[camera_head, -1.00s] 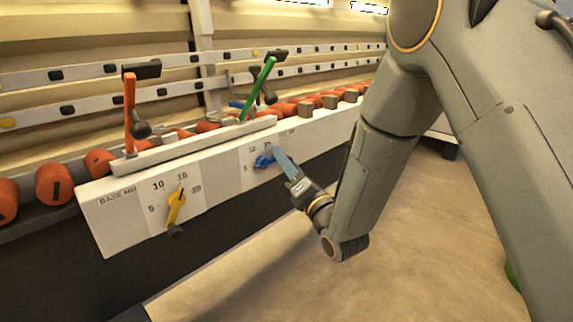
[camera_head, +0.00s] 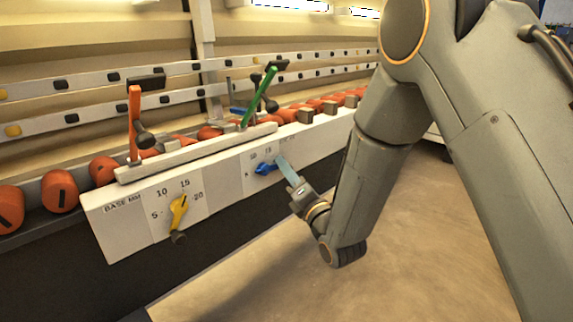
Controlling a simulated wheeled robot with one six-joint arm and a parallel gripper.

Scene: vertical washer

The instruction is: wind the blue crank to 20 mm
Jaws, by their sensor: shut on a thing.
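The blue crank (camera_head: 265,169) is on the white front panel, below a small printed scale. Its outer end is hidden by my gripper (camera_head: 281,159), whose long flat fingers reach up to it from the lower right. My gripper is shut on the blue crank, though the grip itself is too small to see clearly. The scale above the crank (camera_head: 262,156) is partly readable, with a number like 15; the rest is too small or covered, so I cannot tell the exact setting.
A yellow crank (camera_head: 179,210) with a dark knob hangs on the panel's "BASE MM" scale to the left. An orange lever (camera_head: 135,122) and a green lever (camera_head: 260,96) stand above the panel. Orange rollers (camera_head: 60,191) line up behind. The floor (camera_head: 230,290) in front is clear.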

